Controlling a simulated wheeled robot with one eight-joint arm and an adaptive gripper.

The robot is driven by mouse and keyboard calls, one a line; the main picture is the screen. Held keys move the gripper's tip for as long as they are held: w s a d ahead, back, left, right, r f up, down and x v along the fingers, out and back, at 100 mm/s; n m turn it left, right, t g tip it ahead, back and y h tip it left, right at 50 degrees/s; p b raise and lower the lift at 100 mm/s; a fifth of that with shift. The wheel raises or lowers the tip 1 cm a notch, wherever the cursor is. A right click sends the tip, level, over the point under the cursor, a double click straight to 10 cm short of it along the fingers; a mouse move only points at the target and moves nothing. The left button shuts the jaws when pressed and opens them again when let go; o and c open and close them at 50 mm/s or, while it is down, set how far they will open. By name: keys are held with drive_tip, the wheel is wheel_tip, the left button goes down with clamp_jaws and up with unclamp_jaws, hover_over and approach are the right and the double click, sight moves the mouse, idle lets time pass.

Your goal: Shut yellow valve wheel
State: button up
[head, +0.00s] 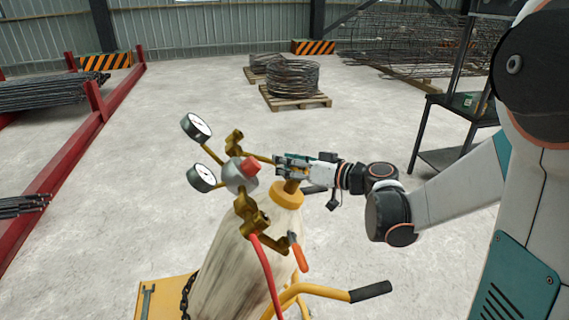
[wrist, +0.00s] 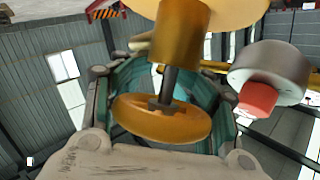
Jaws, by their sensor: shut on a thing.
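The yellow valve wheel (wrist: 162,120) shows in the wrist view as an orange-yellow disc on a dark stem, joined to a brass valve body (wrist: 180,32). My gripper (head: 290,166) is at the top of the gas cylinder (head: 232,262), reaching in from the right. In the wrist view its teal-lined fingers lie around the wheel, and it is shut on it. In the head view the fingers hide most or all of the wheel; the yellow cylinder collar (head: 287,196) shows just below them.
A regulator (head: 240,175) with a red knob (head: 251,164) and two gauges (head: 203,177) sits close left of my gripper. A red hose (head: 266,275) and cart handle (head: 370,291) are in front. A dark shelf stand (head: 450,155) is at right.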

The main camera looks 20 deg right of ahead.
drive_tip(key=shift+d+f, duration=0.1)
drive_tip(key=shift+f, duration=0.05)
drive_tip(key=shift+s, duration=0.1)
drive_tip(key=o, duration=0.9)
drive_tip(key=shift+o, duration=0.5)
drive_tip(key=shift+s+d, duration=0.1)
drive_tip(key=v, duration=1.1)
drive_tip(key=shift+s+d+r, duration=0.2)
drive_tip(key=shift+s+r, duration=0.05)
drive_tip(key=shift+s, duration=0.05)
